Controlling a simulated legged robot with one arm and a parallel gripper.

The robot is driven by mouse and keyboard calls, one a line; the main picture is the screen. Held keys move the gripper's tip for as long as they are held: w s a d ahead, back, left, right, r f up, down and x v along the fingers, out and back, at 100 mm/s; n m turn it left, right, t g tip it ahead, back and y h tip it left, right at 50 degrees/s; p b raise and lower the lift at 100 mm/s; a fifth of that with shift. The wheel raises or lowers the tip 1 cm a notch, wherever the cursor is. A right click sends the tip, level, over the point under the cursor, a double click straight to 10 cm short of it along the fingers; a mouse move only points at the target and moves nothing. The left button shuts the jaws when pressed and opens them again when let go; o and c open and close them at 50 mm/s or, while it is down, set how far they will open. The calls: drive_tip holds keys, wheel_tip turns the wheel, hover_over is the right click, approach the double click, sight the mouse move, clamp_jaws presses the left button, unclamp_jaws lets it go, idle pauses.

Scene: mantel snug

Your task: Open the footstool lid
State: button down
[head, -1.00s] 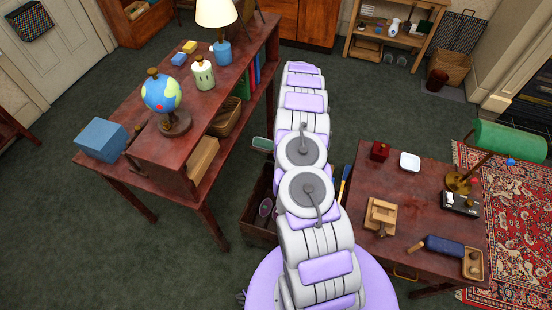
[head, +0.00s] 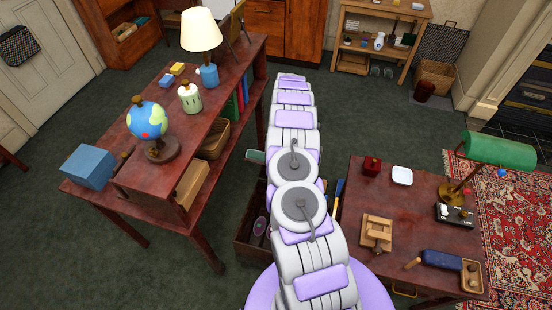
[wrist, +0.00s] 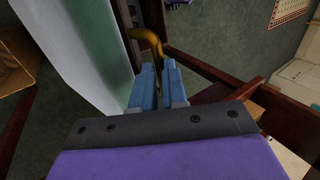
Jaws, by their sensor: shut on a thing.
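My gripper (wrist: 158,88) shows in the wrist view with its blue fingers shut on a bent brass handle (wrist: 150,37). A pale green panel (wrist: 75,40) stands close on the left of the fingers; it looks like the footstool lid tipped on edge. In the head view a small green end (head: 256,156), probably of the same lid, sticks out left of my arm. Below it is an open dark wooden box (head: 243,248), likely the footstool, with a few things inside. My arm hides my gripper and most of the lid in the head view.
A long shelf table (head: 135,168) with a globe, lamp and blue box stands left. A desk (head: 410,215) with a green lamp (head: 500,150) and small items stands right. Dark wooden rails (wrist: 225,78) pass close to the right of my fingers. Green carpet (head: 90,260) is open at lower left.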

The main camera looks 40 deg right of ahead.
drive_tip(key=shift+s+f, duration=0.1)
drive_tip(key=shift+f, duration=0.1)
drive_tip(key=c, duration=1.4)
unclamp_jaws()
drive_tip(key=shift+f, duration=0.1)
drive_tip(key=shift+o, duration=1.2)
drive_tip(key=shift+r, duration=0.25)
